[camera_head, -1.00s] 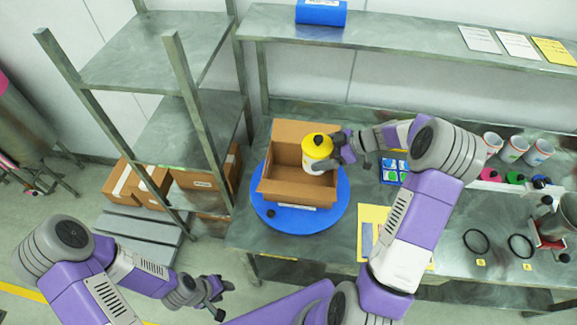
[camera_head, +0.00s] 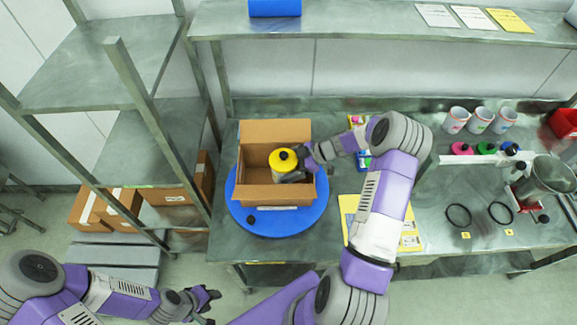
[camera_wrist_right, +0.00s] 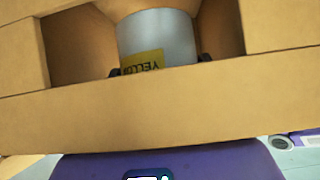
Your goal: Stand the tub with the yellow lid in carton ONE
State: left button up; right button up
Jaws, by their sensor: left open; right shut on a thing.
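The tub with the yellow lid (camera_head: 284,159) is upright inside the open carton (camera_head: 276,192), toward its right side. In the right wrist view the tub's pale wall (camera_wrist_right: 158,38) shows a yellow label; its lower part is hidden by the carton wall (camera_wrist_right: 160,105). My right gripper (camera_head: 303,168) is shut on the tub and reaches in over the carton's right wall. Whether the tub touches the carton floor I cannot tell. The carton stands on a blue round turntable (camera_head: 240,214); its number is not readable. My left gripper (camera_head: 208,304) is open and empty, low at the left, away from the bench.
Several brown cartons (camera_head: 128,207) sit on the rack at left. White cups (camera_head: 481,121), colored lids (camera_head: 486,147), black rings (camera_head: 458,215) and a metal vessel (camera_head: 552,174) are on the bench at right. A yellow sheet (camera_head: 348,207) lies right of the turntable.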

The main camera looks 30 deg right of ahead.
jog(key=shift+s+a+f, duration=0.1)
jog(key=shift+s+f, duration=0.05)
jog(key=shift+f, duration=0.45)
jog(key=o, duration=0.8)
jog(key=shift+s+f, duration=0.1)
jog(key=shift+r, duration=0.3)
jog(key=v, duration=1.2)
jog(key=shift+w+r, duration=0.2)
jog(key=shift+r, duration=0.35)
